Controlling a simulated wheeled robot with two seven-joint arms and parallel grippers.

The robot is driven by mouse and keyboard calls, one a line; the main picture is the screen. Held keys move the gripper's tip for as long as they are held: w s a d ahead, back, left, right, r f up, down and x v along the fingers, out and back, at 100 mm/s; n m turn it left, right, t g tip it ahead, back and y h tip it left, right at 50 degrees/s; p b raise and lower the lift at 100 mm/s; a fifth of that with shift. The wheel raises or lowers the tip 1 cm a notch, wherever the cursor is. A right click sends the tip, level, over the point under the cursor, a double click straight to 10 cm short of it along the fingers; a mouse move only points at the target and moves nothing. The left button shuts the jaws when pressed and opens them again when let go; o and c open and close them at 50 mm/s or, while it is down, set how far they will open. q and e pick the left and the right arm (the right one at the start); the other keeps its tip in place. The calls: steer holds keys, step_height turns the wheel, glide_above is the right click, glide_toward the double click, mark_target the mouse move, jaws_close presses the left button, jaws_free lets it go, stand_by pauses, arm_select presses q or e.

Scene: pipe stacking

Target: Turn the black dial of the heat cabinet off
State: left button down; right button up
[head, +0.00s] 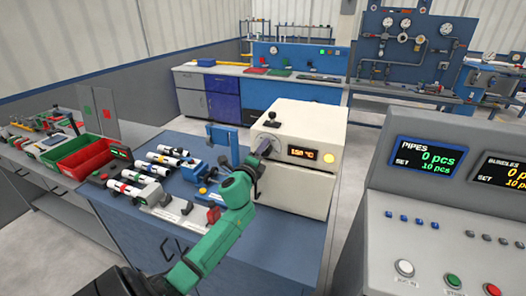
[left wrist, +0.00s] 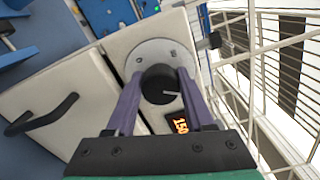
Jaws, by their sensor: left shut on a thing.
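The heat cabinet (head: 311,128) is a cream box with a lit orange display (head: 303,153) that reads about 150 °C and a yellow round light. In the left wrist view its black dial (left wrist: 160,82) sits on a round grey plate, with a white mark line pointing right. My left gripper (head: 264,146) is at the cabinet's front; in the left wrist view its two purple-grey fingers (left wrist: 160,92) stand on either side of the dial, shut on it. In the head view the gripper hides the dial. My right gripper is in neither view.
A control console (head: 440,210) stands close at the right. A black fitting (head: 271,118) is on the cabinet top.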

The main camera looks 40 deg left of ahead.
arm_select(q)
steer(key=n, duration=0.3)
steer(key=shift+n, duration=0.4)
steer(key=n, duration=0.3)
steer(key=shift+f+n, duration=0.1)
steer(key=shift+n, duration=0.2)
steer(key=n+p, duration=0.1)
steer(key=n, duration=0.2)
steer(key=shift+n, duration=0.3)
steer(key=n+p, duration=0.1)
steer(key=n, duration=0.2)
steer(key=shift+d+f+n, duration=0.1)
steer(key=shift+f+n, duration=0.05)
steer(key=shift+n, duration=0.15)
steer(key=n+p, duration=0.1)
steer(key=n, duration=0.2)
steer(key=shift+d+n, duration=0.1)
steer(key=shift+n, duration=0.2)
steer(key=n+p, duration=0.2)
steer(key=n, duration=0.2)
steer(key=shift+w+d+n, duration=0.1)
steer(key=shift+n, duration=0.2)
steer(key=n+p, duration=0.1)
steer(key=n, duration=0.3)
steer(key=shift+d, duration=0.1)
steer(key=shift+n+p, duration=0.6)
steer(key=shift+n, duration=1)
steer(key=shift+f, duration=0.1)
